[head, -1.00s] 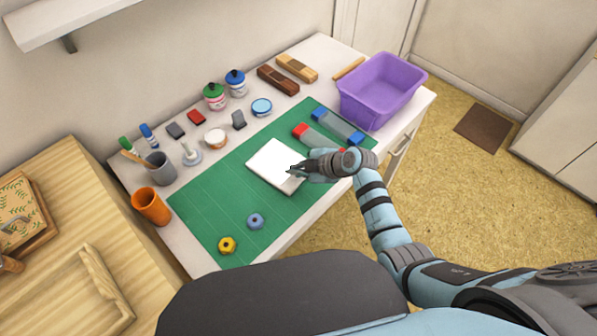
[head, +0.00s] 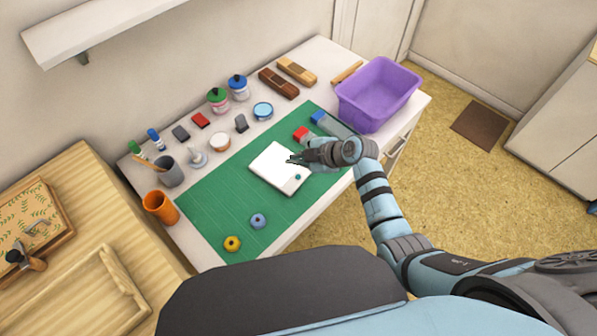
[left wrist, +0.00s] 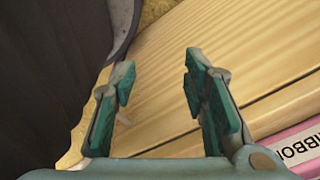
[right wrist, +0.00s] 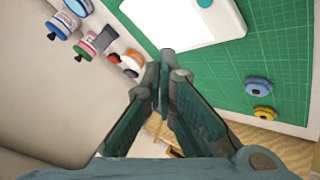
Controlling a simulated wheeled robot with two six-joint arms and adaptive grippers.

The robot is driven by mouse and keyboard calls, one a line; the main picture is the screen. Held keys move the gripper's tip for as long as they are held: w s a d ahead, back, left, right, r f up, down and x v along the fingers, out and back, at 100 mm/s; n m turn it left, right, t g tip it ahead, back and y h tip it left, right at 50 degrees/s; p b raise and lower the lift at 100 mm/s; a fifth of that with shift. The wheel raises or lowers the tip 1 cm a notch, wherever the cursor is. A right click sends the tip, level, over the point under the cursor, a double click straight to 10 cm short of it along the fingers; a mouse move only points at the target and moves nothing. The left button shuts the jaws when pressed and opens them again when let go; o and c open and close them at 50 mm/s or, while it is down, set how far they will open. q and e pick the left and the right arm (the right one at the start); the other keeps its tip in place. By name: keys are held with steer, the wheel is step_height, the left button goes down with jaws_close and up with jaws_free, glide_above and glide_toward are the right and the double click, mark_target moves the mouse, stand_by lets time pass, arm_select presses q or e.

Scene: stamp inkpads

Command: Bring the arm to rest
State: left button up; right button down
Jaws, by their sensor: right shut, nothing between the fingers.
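My right gripper (head: 294,159) is shut and empty, over the right edge of a white paper pad (head: 275,165) on the green cutting mat (head: 210,207). In the right wrist view its fingertips (right wrist: 165,65) are together, with the pad (right wrist: 180,20) beyond them. A small teal mark (head: 298,177) shows near the pad's right corner. My left gripper (left wrist: 158,95) shows only in the left wrist view; it is open and empty, with a pale wood surface (left wrist: 225,50) beyond it.
A purple bin (head: 377,95) stands at the table's far right, close to my right arm. Jars, cups and small blocks line the back. Yellow (head: 232,243) and blue (head: 258,221) knobbed pieces sit near the front.

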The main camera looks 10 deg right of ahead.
steer(key=shift+f, duration=0.2)
steer(key=s+d+f+m+g+h, duration=0.1)
steer(key=s+d+f+m+h, duration=0.15)
steer(key=s, duration=0.45)
steer(key=s+d+f+m+g+h, duration=0.1)
steer(key=s+d+m, duration=0.3)
steer(key=s, duration=0.2)
steer(key=s+d+r+m+h, duration=0.25)
steer(key=s+d+m, duration=0.2)
steer(key=s, duration=0.45)
steer(key=s+d+r+m+h, duration=0.1)
steer(key=s+d+r+m, duration=0.2)
steer(key=s+m, duration=0.4)
steer(key=s+d+f+g, duration=0.1)
steer(key=s+f, duration=0.1)
steer(key=f, duration=0.9)
steer(key=s+d+f+g, duration=0.1)
steer(key=s+f, duration=0.1)
steer(key=f, duration=0.9)
steer(key=s+f+g, duration=0.1)
steer(key=s+f, duration=0.9)
steer(key=s, duration=0.3)
steer(key=shift+d+f, duration=0.35)
steer(key=shift+d, duration=0.05)
